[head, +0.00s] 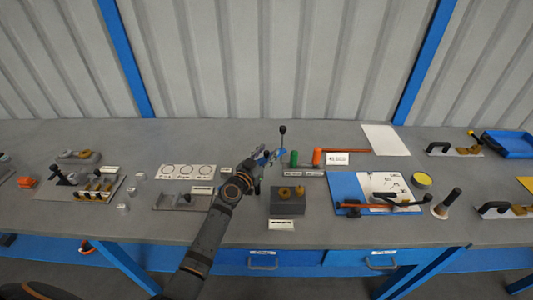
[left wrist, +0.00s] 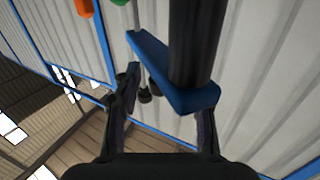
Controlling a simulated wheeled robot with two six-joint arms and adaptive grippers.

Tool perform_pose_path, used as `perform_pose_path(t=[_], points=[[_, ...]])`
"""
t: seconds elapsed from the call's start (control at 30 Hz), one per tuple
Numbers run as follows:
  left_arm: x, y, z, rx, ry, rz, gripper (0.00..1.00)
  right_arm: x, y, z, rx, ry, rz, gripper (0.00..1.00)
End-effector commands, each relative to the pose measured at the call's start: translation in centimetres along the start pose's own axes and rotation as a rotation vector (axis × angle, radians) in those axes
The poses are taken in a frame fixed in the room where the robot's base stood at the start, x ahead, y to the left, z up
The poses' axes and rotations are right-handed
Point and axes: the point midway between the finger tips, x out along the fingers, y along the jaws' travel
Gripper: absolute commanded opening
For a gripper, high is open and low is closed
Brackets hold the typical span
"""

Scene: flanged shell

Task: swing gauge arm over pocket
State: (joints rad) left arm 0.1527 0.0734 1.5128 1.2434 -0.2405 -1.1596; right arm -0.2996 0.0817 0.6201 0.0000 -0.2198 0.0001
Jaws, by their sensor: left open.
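My left gripper (head: 262,165) reaches over the bench middle; its open fingers (left wrist: 168,90) show in the left wrist view. A blue bar (left wrist: 165,72) with a thick black post (left wrist: 192,40) lies between and beyond the fingers; it looks like the gauge arm. I cannot tell whether the fingers touch it. In the head view the blue part (head: 270,153) is partly hidden by the gripper, beside a thin upright rod with a black knob (head: 283,130). A grey block (head: 288,208) with two brass pieces stands in front. I cannot make out the pocket. My right gripper is not in view.
A green cylinder (head: 294,158) and an orange post with bar (head: 317,157) stand right of the gripper. A blue-and-white board (head: 346,188) carries black and orange rods. A white card with circles (head: 187,171) lies left. The bench's back strip is mostly clear.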

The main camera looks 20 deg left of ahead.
Motion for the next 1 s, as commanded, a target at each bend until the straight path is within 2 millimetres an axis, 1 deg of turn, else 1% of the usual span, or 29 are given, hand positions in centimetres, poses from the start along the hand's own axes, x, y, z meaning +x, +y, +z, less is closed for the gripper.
perform_pose_path(t=[0.13,0.17,0.4,0.47,0.83,0.93,1.0], points=[[0.0,0.0,0.0,0.0,0.0,0.0,0.42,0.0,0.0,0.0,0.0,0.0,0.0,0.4],[0.0,0.0,0.0,0.0,0.0,0.0,0.41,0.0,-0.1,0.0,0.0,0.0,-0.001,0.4],[0.0,0.0,0.0,0.0,0.0,0.0,0.08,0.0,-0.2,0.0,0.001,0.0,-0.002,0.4],[0.0,0.0,0.0,0.0,0.0,0.0,0.0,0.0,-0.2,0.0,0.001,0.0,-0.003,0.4],[-0.1,0.0,0.0,0.001,0.0,0.001,0.0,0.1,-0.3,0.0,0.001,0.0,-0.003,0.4],[-0.1,0.0,0.2,0.003,0.001,0.012,0.0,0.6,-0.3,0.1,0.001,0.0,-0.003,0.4],[-0.1,0.1,0.4,0.003,0.002,0.026,0.0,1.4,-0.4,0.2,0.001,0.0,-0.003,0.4]])
